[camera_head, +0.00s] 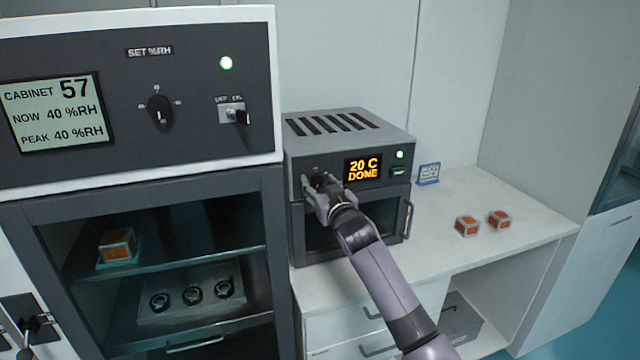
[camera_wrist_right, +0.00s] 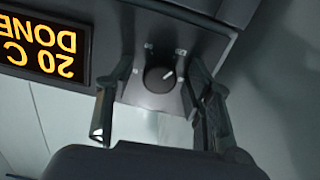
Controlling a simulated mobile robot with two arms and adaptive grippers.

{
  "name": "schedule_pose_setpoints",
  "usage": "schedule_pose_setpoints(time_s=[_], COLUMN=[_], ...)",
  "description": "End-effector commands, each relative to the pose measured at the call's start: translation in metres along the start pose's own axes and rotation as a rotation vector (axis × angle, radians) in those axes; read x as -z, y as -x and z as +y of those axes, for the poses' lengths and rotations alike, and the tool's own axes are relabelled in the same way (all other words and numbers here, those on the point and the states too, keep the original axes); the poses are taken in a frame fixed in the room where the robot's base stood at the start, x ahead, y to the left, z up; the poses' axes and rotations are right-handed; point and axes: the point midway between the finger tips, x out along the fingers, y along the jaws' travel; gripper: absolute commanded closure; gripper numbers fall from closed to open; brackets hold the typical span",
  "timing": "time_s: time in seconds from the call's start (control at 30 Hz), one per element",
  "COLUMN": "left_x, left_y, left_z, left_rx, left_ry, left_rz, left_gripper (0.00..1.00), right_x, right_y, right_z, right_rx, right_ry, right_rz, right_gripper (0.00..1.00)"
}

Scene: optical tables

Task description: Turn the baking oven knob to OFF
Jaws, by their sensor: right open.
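The baking oven (camera_head: 345,128) is a grey box with a vented top, standing on the white counter. Its display (camera_head: 363,168) reads "20 C DONE" in orange. My right gripper (camera_head: 318,182) is at the left of the oven's front panel and mostly covers the knob in the head view. In the right wrist view the round dark knob (camera_wrist_right: 159,78) shows between the two open fingers of my right gripper (camera_wrist_right: 160,105), with a gap on both sides. Its white pointer line slants up and right in that view. The labels around it are too small to read. My left gripper is not in view.
A humidity cabinet (camera_head: 140,175) with its own knob (camera_head: 159,110) and key switch (camera_head: 234,113) stands close on the left. A blue-framed card (camera_head: 428,173) and two orange-and-white cubes (camera_head: 467,226) are on the counter (camera_head: 520,215) to the right, which is otherwise clear.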

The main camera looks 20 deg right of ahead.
Motion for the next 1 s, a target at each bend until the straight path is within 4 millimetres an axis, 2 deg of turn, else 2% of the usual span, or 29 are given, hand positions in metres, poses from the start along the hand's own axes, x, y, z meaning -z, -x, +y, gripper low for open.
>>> schedule_pose_setpoints(time_s=[0.23, 0.9, 1.0], left_x=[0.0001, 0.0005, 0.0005], left_y=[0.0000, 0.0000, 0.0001], left_z=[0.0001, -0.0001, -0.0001], left_rx=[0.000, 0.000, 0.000], left_ry=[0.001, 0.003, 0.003], left_rz=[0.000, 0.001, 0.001], left_gripper=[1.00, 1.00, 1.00], right_x=[0.0003, 0.0001, 0.0000], right_y=[-0.0005, -0.0003, -0.0003], right_z=[-0.0003, -0.0001, -0.0001], right_rx=[0.000, 0.000, 0.000], right_ry=[0.000, 0.000, 0.000], right_rz=[0.001, 0.000, 0.000], right_gripper=[0.52, 0.97, 1.00])
